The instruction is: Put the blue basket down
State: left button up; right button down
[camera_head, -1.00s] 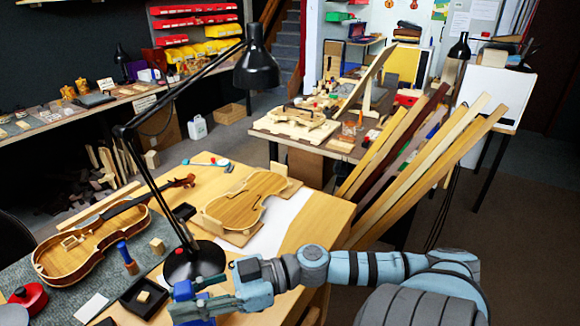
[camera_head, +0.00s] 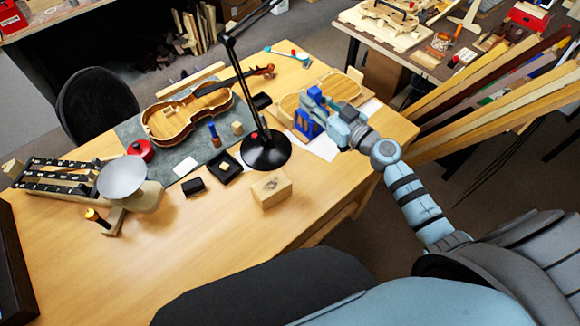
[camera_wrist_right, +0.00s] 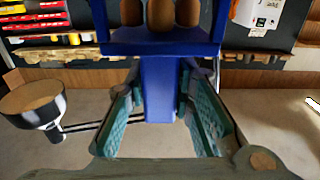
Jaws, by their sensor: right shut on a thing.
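The blue basket (camera_head: 308,122) is in my right gripper (camera_head: 331,118), to the right of the black lamp over the far right part of the bench. In the right wrist view, the basket (camera_wrist_right: 160,42) fills the top middle, with several brown rounded things in it. The teal fingers of the right gripper (camera_wrist_right: 160,112) stand on either side of its blue lower part. The basket looks upright. I cannot tell whether its underside touches the bench or the white sheet. My left gripper is not in view.
The lamp's round base (camera_head: 266,150) stands close left of the basket. A violin plate (camera_head: 338,88) lies behind it. A wooden block (camera_head: 271,189), a violin (camera_head: 190,115) and a scale (camera_head: 122,178) are also on the bench (camera_head: 200,245). The front bench area is clear.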

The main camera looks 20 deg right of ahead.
notch_tip(320, 180, down, 20)
jog(key=b, duration=1.6)
jog(key=shift+f+b, duration=0.25)
jog(key=shift+b, duration=0.15)
jog(key=c, duration=1.7)
grip_release()
jog(key=o, duration=0.3)
jog(key=shift+s, duration=0.1)
jog(key=shift+r, duration=0.15)
